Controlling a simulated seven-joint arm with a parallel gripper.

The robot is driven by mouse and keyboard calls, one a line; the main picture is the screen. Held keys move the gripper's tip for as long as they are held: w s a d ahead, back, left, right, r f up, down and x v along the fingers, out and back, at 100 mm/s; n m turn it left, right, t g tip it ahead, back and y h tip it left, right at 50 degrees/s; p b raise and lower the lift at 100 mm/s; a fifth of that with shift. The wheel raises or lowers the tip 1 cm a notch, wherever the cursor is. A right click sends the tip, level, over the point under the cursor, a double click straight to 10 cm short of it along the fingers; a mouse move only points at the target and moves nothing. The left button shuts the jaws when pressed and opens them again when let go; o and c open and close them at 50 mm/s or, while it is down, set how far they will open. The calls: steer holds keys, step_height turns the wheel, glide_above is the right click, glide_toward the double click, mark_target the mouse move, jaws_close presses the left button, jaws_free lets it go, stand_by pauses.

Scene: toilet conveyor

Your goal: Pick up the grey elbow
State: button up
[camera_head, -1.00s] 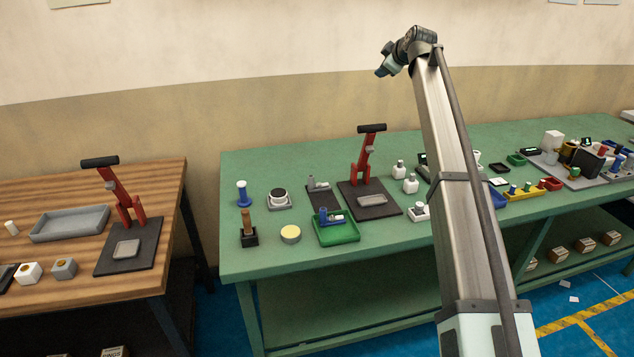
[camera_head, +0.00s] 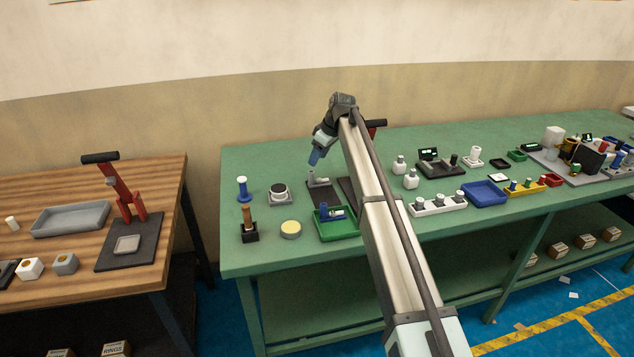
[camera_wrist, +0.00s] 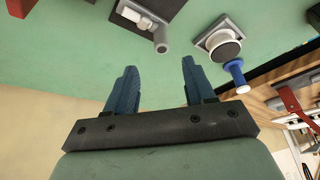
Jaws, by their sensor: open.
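The grey elbow (camera_head: 318,180) is a small light-grey pipe piece on a dark plate (camera_head: 322,197) on the green table. In the wrist view the grey elbow (camera_wrist: 160,38) shows near the top, its round end toward my gripper, on the edge of the dark plate (camera_wrist: 163,9). My gripper (camera_head: 314,160) is above and close to the elbow in the head view, pointing down at a tilt. In the wrist view its two blue fingers (camera_wrist: 158,68) are spread with nothing between them, and the elbow lies beyond their tips.
A grey holder with a round black-and-white part (camera_head: 279,193) and a blue peg (camera_head: 243,190) stand to the left. A green tray (camera_head: 337,230) with a blue part lies in front. A red lever press behind is mostly hidden by my arm. White bottles (camera_head: 411,179) stand to the right.

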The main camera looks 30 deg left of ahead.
mark_target(313, 172)
steer(key=x, duration=0.3)
steer(key=shift+a+f, duration=0.1)
steer(key=shift+f, duration=0.2)
steer(key=shift+d+x, duration=0.1)
steer(key=shift+x, duration=1.25)
steer(key=shift+d+x, duration=0.15)
steer(key=shift+x, duration=1.2)
steer(key=shift+s+f, duration=0.1)
jaws_close()
